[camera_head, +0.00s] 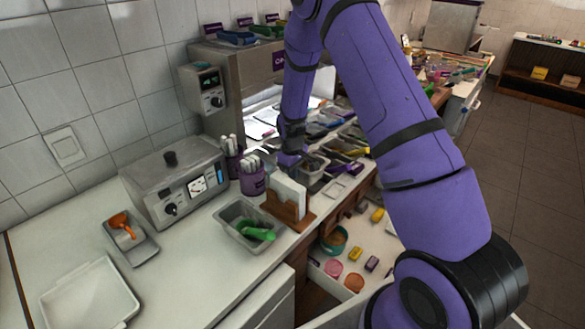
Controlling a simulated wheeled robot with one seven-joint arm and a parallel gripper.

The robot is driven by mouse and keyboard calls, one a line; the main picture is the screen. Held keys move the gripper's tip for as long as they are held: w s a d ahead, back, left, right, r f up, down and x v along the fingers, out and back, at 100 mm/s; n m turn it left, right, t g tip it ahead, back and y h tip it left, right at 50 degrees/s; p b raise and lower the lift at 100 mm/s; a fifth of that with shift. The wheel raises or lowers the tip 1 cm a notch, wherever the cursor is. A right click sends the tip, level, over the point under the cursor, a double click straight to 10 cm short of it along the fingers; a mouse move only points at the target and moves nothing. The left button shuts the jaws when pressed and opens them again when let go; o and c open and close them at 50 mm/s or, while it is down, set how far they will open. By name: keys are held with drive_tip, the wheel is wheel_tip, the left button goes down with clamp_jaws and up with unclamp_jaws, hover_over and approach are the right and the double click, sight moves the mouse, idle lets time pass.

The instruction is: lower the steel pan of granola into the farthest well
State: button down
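My arm reaches down from the top of the picture, and my gripper (290,160) is at the counter's far part, small and partly hidden by its own wrist. Its fingers cannot be made out clearly. A small steel pan (314,170) with brownish contents, possibly the granola, is right beside the gripper. I cannot tell whether the gripper holds its rim or whether the pan is raised.
A napkin holder (287,199), a purple cup of white sticks (252,180) and a grey tub with a green scoop (243,230) stand nearby. A steel appliance (178,182) is against the wall. An open drawer (325,272) juts out below the counter.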

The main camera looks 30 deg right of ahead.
drive_tip(key=shift+f, duration=2.5)
drive_tip(key=shift+s+d+f, duration=0.1)
drive_tip(key=shift+f, duration=1.75)
